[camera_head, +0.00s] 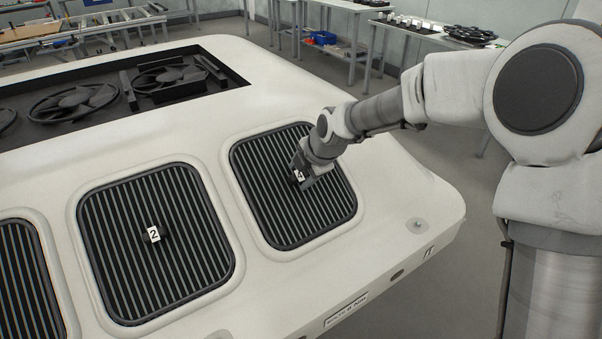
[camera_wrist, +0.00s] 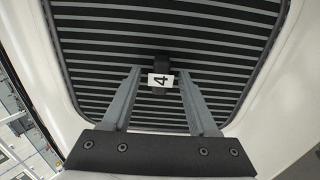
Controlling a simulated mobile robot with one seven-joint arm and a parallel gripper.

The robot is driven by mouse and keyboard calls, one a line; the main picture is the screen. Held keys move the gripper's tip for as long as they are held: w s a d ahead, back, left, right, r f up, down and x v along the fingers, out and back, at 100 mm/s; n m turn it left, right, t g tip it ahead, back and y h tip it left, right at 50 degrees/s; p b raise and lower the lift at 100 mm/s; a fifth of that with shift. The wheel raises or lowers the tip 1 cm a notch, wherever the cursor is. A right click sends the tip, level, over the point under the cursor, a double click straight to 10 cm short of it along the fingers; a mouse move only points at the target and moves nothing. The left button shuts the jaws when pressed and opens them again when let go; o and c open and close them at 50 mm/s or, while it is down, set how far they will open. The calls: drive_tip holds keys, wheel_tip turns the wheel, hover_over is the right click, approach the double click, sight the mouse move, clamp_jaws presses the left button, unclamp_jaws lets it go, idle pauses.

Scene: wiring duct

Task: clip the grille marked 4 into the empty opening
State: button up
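The grille marked 4 (camera_head: 268,195) is a dark, rounded square with slats. It lies within the right-hand opening of the white panel (camera_head: 420,195), its edges close to the opening's rim all round. I cannot tell whether it is fully clipped. Its small dark knob (camera_wrist: 161,62) carries the white "4" label (camera_wrist: 160,80). My gripper (camera_head: 304,170) is over the grille, close to the knob. In the wrist view its two fingers stand on either side of the knob and label, with gaps visible on both sides. No empty opening shows among the grille places in view.
A grille marked 2 (camera_head: 155,265) sits in the middle opening, and another grille (camera_head: 28,290) is partly in view at the left. Behind them a dark recess holds several fans (camera_head: 75,102). Benches (camera_head: 345,20) stand beyond a clear floor strip.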

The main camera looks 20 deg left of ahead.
drive_tip(key=p+v, duration=0.5)
drive_tip(key=v, duration=1.2)
drive_tip(key=shift+p, duration=0.3)
drive_tip(key=shift+d+r, duration=0.15)
